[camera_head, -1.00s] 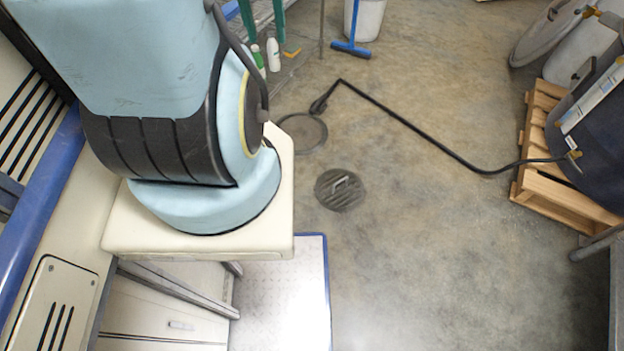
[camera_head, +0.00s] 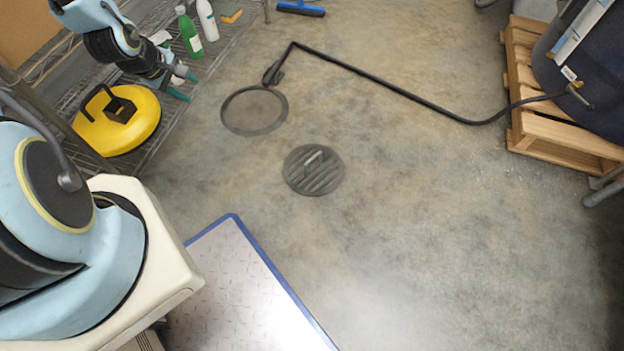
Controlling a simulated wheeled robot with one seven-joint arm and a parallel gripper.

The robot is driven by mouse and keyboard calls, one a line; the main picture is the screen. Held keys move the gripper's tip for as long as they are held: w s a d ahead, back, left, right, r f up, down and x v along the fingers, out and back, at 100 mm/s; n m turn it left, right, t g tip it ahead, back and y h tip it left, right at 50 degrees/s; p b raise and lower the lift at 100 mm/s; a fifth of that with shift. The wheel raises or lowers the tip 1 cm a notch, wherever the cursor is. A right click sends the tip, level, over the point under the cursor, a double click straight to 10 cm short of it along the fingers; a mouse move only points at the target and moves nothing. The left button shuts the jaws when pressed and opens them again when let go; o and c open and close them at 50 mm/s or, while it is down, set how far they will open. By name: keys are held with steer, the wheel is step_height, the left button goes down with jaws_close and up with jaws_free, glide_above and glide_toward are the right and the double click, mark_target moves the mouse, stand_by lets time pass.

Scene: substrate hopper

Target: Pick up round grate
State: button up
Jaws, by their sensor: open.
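The round grate (camera_head: 300,184) is a dark slotted metal disc with a raised handle on top. It lies flat on the concrete floor near the middle of the picture. A flat round ring or drain (camera_head: 254,110) is on the floor to its upper left, apart from it. My gripper (camera_head: 184,84) is at the upper left in front of the wire shelf, with its teal fingers apart and nothing seen between them. It is well away from the grate.
A black hose (camera_head: 375,78) runs from near the ring to a dark drum (camera_head: 590,75) on a wooden pallet (camera_head: 560,150). A blue-edged plate (camera_head: 240,290) lies below. A wire shelf (camera_head: 225,65) holds bottles and a yellow disc (camera_head: 145,115). Floor right of the grate is clear.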

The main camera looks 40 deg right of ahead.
steer(key=s+d+f+n+h+b, duration=0.25)
steer(key=d+f+b, duration=0.35)
steer(key=f, duration=0.6)
steer(key=s+d+f+n+h+b, duration=0.2)
steer(key=s+d+f+n+b, duration=0.25)
steer(key=f, duration=0.65)
steer(key=n+h+b, duration=0.4)
steer(key=n+b, duration=0.2)
steer(key=b, duration=0.4)
glide_toward(310, 160)
steer(key=x, duration=0.4)
steer(key=shift+w+d+f+b, duration=0.15)
steer(key=shift+d+f+b, duration=0.15)
steer(key=shift+d+b, duration=0.1)
steer(key=b+x, duration=0.2)
steer(key=x, duration=0.3)
steer(key=shift+d+r, duration=0.1)
steer(key=b+x, duration=0.3)
steer(key=x, duration=0.1)
steer(key=shift+d, duration=0.65)
steer(key=shift+c, duration=0.2)
jaws_close()
